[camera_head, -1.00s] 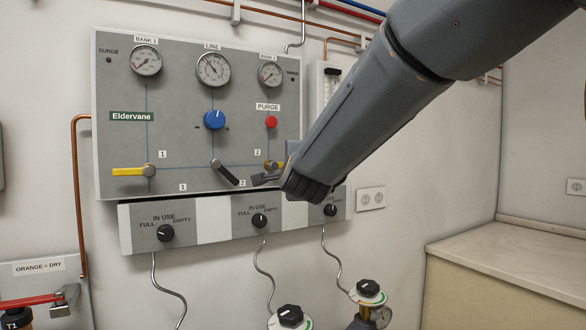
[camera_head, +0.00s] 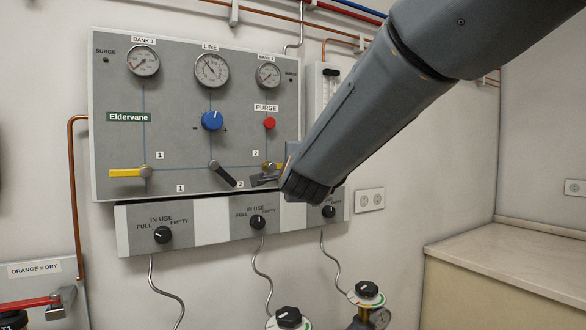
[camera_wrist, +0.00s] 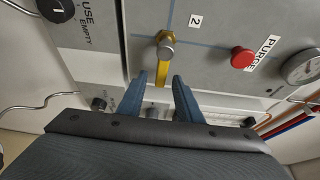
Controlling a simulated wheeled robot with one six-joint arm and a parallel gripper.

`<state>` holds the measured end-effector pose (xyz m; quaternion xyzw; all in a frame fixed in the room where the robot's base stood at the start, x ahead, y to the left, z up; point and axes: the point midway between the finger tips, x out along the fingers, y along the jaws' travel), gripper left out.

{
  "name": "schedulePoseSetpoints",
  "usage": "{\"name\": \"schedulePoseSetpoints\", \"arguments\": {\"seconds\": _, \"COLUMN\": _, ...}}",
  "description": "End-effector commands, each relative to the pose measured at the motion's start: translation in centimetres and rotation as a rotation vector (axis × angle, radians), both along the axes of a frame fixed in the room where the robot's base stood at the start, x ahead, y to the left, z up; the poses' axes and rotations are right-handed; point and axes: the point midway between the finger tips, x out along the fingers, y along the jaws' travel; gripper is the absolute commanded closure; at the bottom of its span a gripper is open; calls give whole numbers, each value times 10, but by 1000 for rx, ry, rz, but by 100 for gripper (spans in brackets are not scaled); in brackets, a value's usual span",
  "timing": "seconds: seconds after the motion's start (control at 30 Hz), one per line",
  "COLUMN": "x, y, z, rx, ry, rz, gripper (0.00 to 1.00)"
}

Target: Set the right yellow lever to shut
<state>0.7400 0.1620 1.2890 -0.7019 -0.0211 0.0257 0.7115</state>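The right yellow lever (camera_head: 269,167) is on the grey panel beside the label 2, below the red purge button. My gripper partly hides it in the head view. In the wrist view the yellow lever (camera_wrist: 163,75) shows its round metal pivot and its yellow handle, which points toward my gripper. On the panel the handle lies sideways, to the right of its pivot. My gripper (camera_wrist: 159,80) is open, with one blue finger on each side of the handle's end. I see gaps on both sides. In the head view my gripper (camera_head: 264,180) is close to the panel.
A black lever (camera_head: 223,174) is just left of my gripper. The left yellow lever (camera_head: 128,173) points left. The red purge button (camera_head: 269,123) and blue knob (camera_head: 212,120) are above. A strip with black knobs (camera_head: 258,222) runs below the panel.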

Motion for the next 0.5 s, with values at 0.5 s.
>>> {"name": "schedulePoseSetpoints", "arguments": {"seconds": 0.5, "x": -65, "y": -5, "z": 1, "rx": 2, "ry": -2, "rz": -1, "gripper": 68}}
